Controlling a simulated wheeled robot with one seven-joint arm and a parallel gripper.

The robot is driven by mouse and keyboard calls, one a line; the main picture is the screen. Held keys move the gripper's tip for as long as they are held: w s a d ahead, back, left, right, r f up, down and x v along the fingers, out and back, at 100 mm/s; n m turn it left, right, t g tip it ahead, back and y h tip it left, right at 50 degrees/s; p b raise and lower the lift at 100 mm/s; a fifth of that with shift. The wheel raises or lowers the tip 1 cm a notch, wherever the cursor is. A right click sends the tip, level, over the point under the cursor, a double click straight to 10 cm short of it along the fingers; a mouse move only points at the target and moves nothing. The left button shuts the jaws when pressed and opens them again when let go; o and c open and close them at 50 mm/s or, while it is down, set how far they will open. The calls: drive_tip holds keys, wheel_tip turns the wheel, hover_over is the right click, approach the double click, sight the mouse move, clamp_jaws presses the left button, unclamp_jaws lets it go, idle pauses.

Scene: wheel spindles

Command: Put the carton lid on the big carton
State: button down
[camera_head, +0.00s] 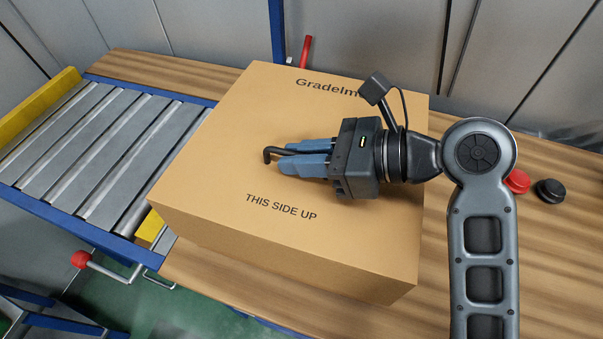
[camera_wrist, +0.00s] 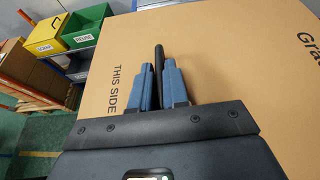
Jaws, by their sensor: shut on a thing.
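The carton lid (camera_head: 222,150) is a wide tan cardboard top printed "THIS SIDE UP", with a black bar handle (camera_head: 268,153) near its middle. My gripper (camera_head: 281,157) reaches in from the right, and its blue fingers are shut on the handle. In the wrist view the handle (camera_wrist: 159,62) stands between the two fingers. The lid's top also fills much of the wrist view (camera_wrist: 225,60). Tan sides show below the top in the head view. I cannot make out a seam between the lid and the big carton, so I cannot tell how it sits.
A wooden bench (camera_head: 540,260) runs underneath. A roller conveyor (camera_head: 95,140) with blue rails and a yellow guard lies left. Red (camera_head: 517,181) and black (camera_head: 550,190) round parts lie on the right. The wrist view shows yellow (camera_wrist: 46,36) and green (camera_wrist: 86,26) bins on a rack.

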drive_tip(key=shift+f+b, duration=1.85)
drive_tip(key=shift+b, duration=0.4)
drive_tip(key=shift+r, duration=0.1)
drive_tip(key=c, duration=1.1)
unclamp_jaws()
drive_tip(key=v, duration=1.2)
drive_tip(key=shift+p, duration=0.35)
